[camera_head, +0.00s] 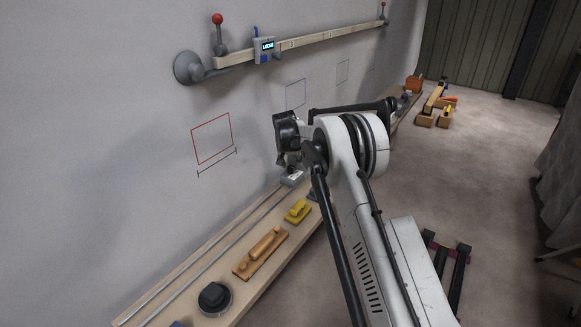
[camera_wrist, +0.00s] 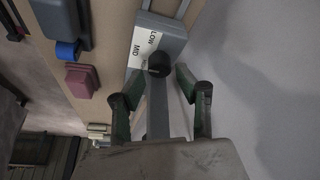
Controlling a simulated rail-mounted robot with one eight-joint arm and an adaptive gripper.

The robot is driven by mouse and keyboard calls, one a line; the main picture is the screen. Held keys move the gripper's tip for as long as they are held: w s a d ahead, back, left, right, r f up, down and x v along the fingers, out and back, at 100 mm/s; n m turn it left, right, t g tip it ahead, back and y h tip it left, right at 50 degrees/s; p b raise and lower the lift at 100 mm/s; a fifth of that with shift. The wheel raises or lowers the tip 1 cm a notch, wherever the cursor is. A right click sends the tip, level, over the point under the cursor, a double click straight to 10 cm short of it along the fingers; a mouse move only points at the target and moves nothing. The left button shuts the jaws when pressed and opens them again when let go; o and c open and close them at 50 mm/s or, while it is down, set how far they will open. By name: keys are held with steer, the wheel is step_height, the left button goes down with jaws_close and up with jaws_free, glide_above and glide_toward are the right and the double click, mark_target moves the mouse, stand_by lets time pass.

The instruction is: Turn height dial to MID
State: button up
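The height dial is a black round knob (camera_wrist: 160,64) on a grey box (camera_wrist: 172,27) with a white label reading LOW and MID, in the wrist view. Where its pointer stands cannot be made out. My gripper (camera_wrist: 159,76) is open, with one dark green finger on each side of the knob and a small gap to it on both sides. In the head view the grey box (camera_head: 293,178) sits on the wooden shelf, just below my gripper (camera_head: 287,158). The knob is hidden there behind my gripper.
The wooden shelf (camera_head: 178,292) along the wall holds a yellow block (camera_head: 298,211), a wooden sanding tool (camera_head: 261,254) and a black round tool (camera_head: 214,298). A rail with a lit display box (camera_head: 265,47) is on the wall above.

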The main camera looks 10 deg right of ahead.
steer(key=v, duration=0.9)
steer(key=shift+r, duration=0.35)
steer(key=shift+s, duration=0.15)
steer(key=s+d+r+n+t+y+p, duration=0.1)
steer(key=s+d+r+n+p, duration=0.15)
steer(key=s+r, duration=2.2)
steer(key=s+t+p, duration=0.1)
steer(key=s+p, duration=0.1)
steer(key=s, duration=1.8)
steer(key=s+f+n+t+p, duration=0.1)
steer(key=s+f, duration=0.4)
steer(key=s, duration=0.9)
steer(key=shift+a+y+p, duration=0.3)
steer(key=shift+y, duration=0.1)
